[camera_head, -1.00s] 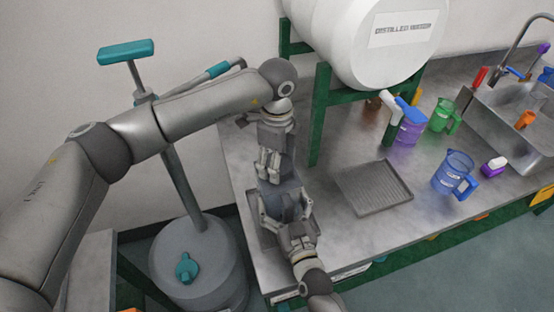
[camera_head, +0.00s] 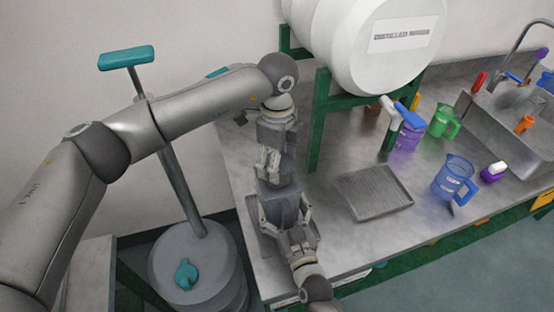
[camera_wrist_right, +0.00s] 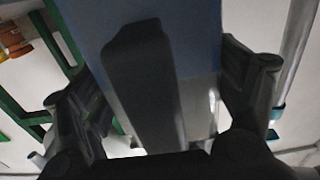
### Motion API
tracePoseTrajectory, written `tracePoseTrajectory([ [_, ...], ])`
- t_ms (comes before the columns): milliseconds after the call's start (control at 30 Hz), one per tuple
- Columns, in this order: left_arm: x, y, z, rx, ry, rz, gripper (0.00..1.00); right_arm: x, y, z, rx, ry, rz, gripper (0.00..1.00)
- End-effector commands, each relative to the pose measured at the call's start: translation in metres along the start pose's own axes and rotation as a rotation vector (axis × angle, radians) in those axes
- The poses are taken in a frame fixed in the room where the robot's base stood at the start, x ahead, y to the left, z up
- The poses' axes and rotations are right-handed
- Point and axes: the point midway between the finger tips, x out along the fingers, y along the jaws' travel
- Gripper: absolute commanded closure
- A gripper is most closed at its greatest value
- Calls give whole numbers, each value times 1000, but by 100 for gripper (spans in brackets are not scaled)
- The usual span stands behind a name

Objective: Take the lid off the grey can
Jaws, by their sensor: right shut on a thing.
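The grey can (camera_head: 281,208) is dark blue-grey and stands at the left end of the steel bench. My right gripper (camera_head: 284,214) comes from the front edge and is shut around the can's body. In the right wrist view the can's blue-grey side (camera_wrist_right: 195,45) and a black upright part (camera_wrist_right: 143,75) fill the space between my right fingers (camera_wrist_right: 158,80). My left gripper (camera_head: 272,165) points down at the top of the can. A dark part, perhaps the lid (camera_head: 287,170), shows beside its fingers. Whether those fingers grip it is hard to see.
A grey ribbed tray (camera_head: 372,192) lies right of the can. A white tank (camera_head: 350,45) on a green stand (camera_head: 319,120) is behind. Blue (camera_head: 452,178), purple (camera_head: 407,137) and green (camera_head: 442,120) jugs stand right, by the sink (camera_head: 515,110). A grey drum (camera_head: 197,265) stands left.

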Motion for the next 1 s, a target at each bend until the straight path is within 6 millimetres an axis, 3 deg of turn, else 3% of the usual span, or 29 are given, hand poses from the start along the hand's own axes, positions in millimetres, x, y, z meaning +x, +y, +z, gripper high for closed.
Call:
tracePoseTrajectory([
  [367, -37, -1, 0, 0, -1, -2, 66, 0, 0, 0, 0, 0, 0, 82],
  [600, -40, 0, 0, 0, 0, 0, 66, 0, 0, 0, 0, 0, 0, 82],
  [633, -40, 0, 0, 0, 0, 0, 66, 0, 0, 0, 0, 0, 0, 12],
  [733, -40, 0, 0, 0, 0, 0, 66, 0, 0, 0, 0, 0, 0, 0],
  [1000, -40, 0, 0, 0, 0, 0, 66, 0, 0, 0, 0, 0, 0, 0],
])
